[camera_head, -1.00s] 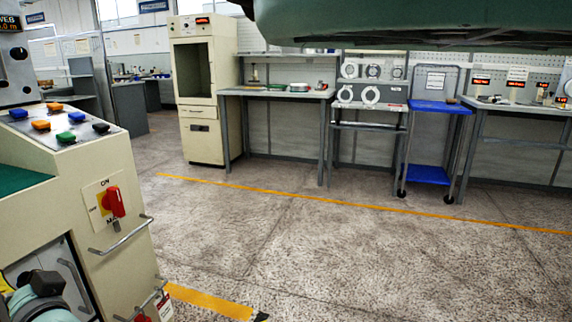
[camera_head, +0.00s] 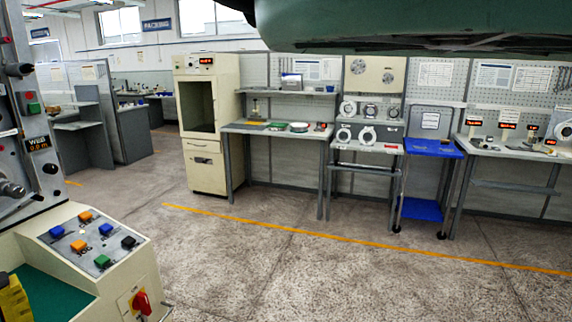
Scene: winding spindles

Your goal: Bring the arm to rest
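My gripper is not in view in the head camera, so I cannot see its fingers or whether it holds anything. A dark green rounded shape hangs across the top right, close to the camera; I cannot tell for sure what it is. A yellow ribbed piece (camera_head: 12,300) shows at the lower left edge, cut off by the frame. I cannot tell what it belongs to.
A cream machine (camera_head: 118,283) with coloured buttons and a red switch (camera_head: 141,301) stands close at left. A cream cabinet (camera_head: 206,167), workbenches and a blue cart (camera_head: 433,148) line the back. Open floor lies between, crossed by a yellow line (camera_head: 290,229).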

